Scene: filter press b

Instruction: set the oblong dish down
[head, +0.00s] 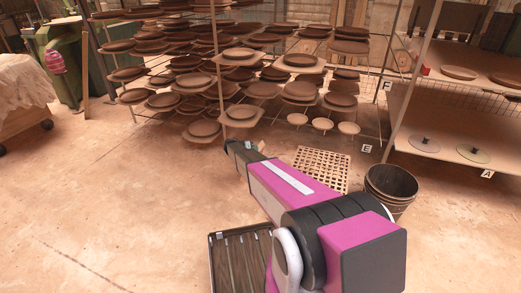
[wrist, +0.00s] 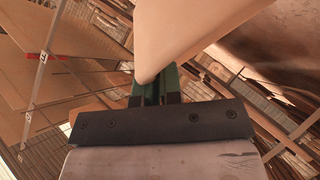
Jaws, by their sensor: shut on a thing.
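My gripper (wrist: 157,88) shows in the wrist view with its green fingers shut on a smooth pale tan piece (wrist: 180,35), which I take to be the oblong dish. The piece rises from the fingers and runs out of the top of the picture, so its full outline is hidden. In the head view my gripper (head: 232,147) is at the far end of my arm, in front of the drying rack. I cannot pick out the held dish from the rack's pieces there.
A rack (head: 218,60) full of brown dishes on boards stands ahead. A shelf unit (head: 440,130) stands at the right. A dark bucket (head: 390,185) and a perforated tan panel (head: 322,168) are right of my arm.

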